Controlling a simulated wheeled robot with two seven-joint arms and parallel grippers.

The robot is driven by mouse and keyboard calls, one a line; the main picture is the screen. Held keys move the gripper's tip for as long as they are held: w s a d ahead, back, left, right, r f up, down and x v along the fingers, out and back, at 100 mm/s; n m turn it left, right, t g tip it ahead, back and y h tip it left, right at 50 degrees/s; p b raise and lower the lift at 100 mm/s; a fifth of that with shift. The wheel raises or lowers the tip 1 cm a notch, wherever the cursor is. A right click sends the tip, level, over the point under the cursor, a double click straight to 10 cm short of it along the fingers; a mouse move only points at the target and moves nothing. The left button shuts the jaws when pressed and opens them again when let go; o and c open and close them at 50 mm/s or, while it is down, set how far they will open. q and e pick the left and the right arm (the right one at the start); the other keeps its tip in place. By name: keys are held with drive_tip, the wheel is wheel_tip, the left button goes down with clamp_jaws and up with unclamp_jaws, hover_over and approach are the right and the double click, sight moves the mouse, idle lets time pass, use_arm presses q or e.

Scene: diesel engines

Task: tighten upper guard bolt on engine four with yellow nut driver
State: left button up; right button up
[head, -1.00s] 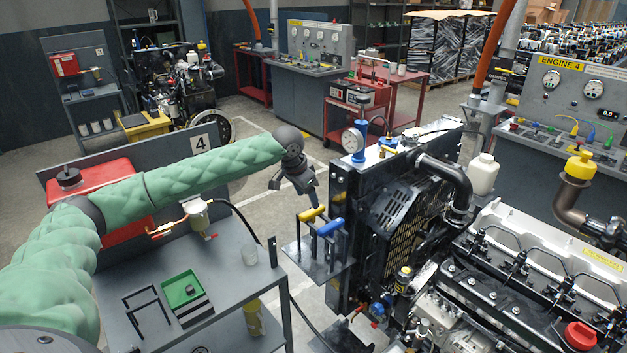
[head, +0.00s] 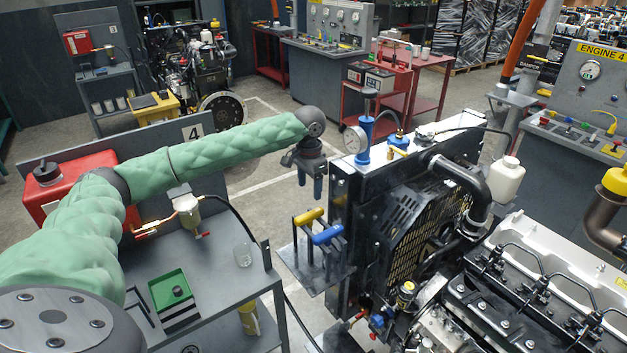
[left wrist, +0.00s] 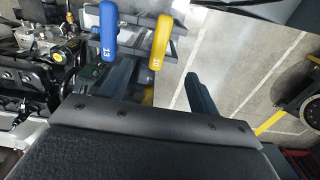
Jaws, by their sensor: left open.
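The yellow nut driver (head: 308,217) and a blue-handled driver (head: 328,235) stand side by side in a rack on a small grey shelf (head: 307,271) beside the engine's radiator. In the left wrist view the yellow handle (left wrist: 162,42) is marked 10 and the blue handle (left wrist: 108,32) is marked 13. My left gripper (head: 311,188) is open and empty, pointing down just above and behind the yellow handle. In the left wrist view, the yellow handle lies beyond the gap between the fingers (left wrist: 160,90). The slotted fan guard (head: 412,222) shows on engine four; its upper bolt is too small to make out.
The radiator with a pressure gauge and blue pump (head: 366,132) stands close to the right of the rack. A grey cart (head: 222,290) with a green tray (head: 170,288), glass cup and red box is at left. Open floor lies behind the rack.

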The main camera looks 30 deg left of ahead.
sight(309, 213)
use_arm(q)
drive_tip(key=shift+f, duration=1.95)
drive_tip(key=shift+s+f, duration=0.2)
drive_tip(key=shift+f, duration=0.75)
drive_tip(key=shift+w+f, duration=0.1)
drive_tip(key=shift+f, duration=2.25)
drive_tip(key=shift+r, duration=0.1)
clamp_jaws()
drive_tip(key=shift+r, duration=0.1)
